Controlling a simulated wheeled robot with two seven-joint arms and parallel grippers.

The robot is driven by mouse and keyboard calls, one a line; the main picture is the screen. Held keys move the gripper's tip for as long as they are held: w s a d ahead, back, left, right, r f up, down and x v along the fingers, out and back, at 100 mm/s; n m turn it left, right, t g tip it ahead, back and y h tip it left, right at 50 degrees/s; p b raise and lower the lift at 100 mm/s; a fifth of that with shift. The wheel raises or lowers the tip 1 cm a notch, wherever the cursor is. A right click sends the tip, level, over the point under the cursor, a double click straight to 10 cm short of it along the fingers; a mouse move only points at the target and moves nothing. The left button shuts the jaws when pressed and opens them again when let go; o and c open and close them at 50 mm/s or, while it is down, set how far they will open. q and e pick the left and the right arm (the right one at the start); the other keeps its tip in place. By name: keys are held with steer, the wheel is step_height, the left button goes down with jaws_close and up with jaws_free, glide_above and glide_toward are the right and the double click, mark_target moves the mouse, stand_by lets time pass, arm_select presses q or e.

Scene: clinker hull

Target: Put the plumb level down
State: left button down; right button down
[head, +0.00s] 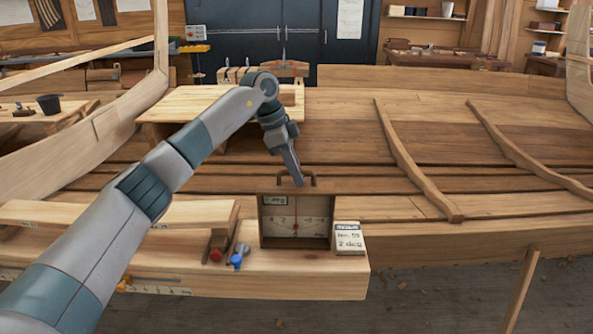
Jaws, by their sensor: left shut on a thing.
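The plumb level (297,236) is a dark-framed wooden box with a pale dial face, a red pointer line and a handle on top. It stands upright, at or just above the front of the pale wooden bench (310,280); I cannot tell whether its base touches the wood. My left gripper (299,180) reaches down from above and is shut on the handle of the plumb level. The fingertips are small in the picture and partly merge with the handle. My right gripper is not in view.
A small card block (349,238) with writing stands close to the level's right side. A blue knob (236,261) and a red knob (215,255) are to its left. Hull planks (330,195) with raised ribs (417,165) lie behind. The bench's right end is close by.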

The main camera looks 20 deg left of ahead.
arm_select(q)
steer(key=c, duration=1.8)
jaws_free()
steer(key=shift+a+r+b, duration=0.15)
steer(key=shift+r+b, duration=0.15)
steer(key=shift+r, duration=0.1)
steer(key=b+v, duration=0.3)
steer(key=v, duration=0.7)
steer(key=shift+a+r+b, duration=0.2)
steer(key=shift+r+b, duration=0.1)
steer(key=shift+r, duration=0.25)
